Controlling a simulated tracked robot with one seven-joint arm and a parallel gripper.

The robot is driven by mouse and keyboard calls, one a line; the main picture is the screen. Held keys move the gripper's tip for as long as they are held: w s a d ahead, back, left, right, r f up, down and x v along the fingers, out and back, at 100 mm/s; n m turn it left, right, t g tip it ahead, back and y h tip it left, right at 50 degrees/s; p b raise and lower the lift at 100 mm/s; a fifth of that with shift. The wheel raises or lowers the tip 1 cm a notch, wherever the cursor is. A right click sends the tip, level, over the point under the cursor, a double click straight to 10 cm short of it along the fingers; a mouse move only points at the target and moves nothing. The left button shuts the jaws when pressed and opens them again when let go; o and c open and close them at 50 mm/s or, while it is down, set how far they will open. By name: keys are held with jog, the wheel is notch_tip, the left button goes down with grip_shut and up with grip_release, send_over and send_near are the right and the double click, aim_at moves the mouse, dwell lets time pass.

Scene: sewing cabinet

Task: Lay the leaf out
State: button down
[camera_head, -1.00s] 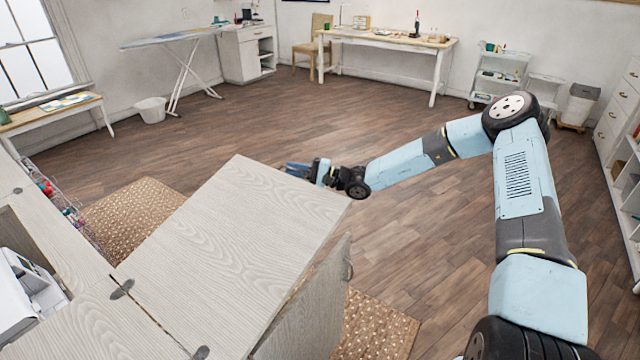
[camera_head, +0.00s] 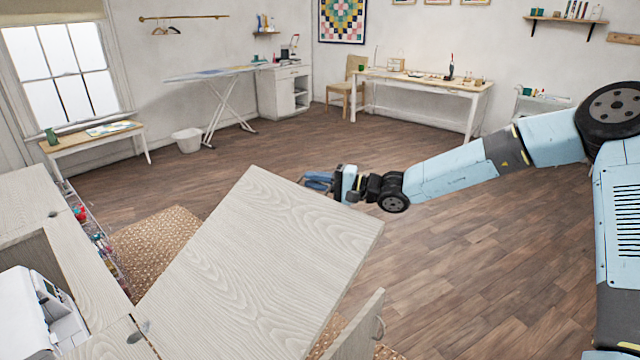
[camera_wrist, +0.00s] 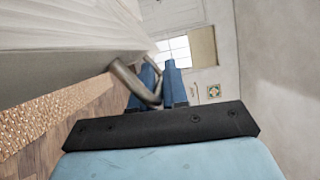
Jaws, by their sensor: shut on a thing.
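The leaf (camera_head: 255,265) is a pale wood-grain panel hinged to the sewing cabinet (camera_head: 100,345) at lower left in the head view. It extends out from the cabinet; I cannot tell exactly whether it is level. My gripper (camera_head: 318,181) is at the leaf's far edge, partly hidden behind it. In the wrist view, the blue fingers of my gripper (camera_wrist: 159,82) are shut on a curved metal handle (camera_wrist: 132,82) beside the pale panel (camera_wrist: 60,40). The head view hides this grip.
An open cabinet door (camera_head: 358,330) with a handle stands below the leaf's near right side. A white sewing machine (camera_head: 38,315) sits at lower left. A patterned rug (camera_head: 150,245) lies under the cabinet. The wooden floor (camera_head: 470,260) to the right is clear.

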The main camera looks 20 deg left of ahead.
jog(key=shift+w+r, duration=0.15)
jog(key=c, duration=1.5)
grip_release()
jog(key=shift+w, duration=0.1)
jog(key=shift+d, duration=0.15)
jog(key=d, duration=1.3)
jog(key=shift+w+d+f, duration=0.25)
jog(key=shift+w+d, duration=0.05)
jog(key=shift+w, duration=0.15)
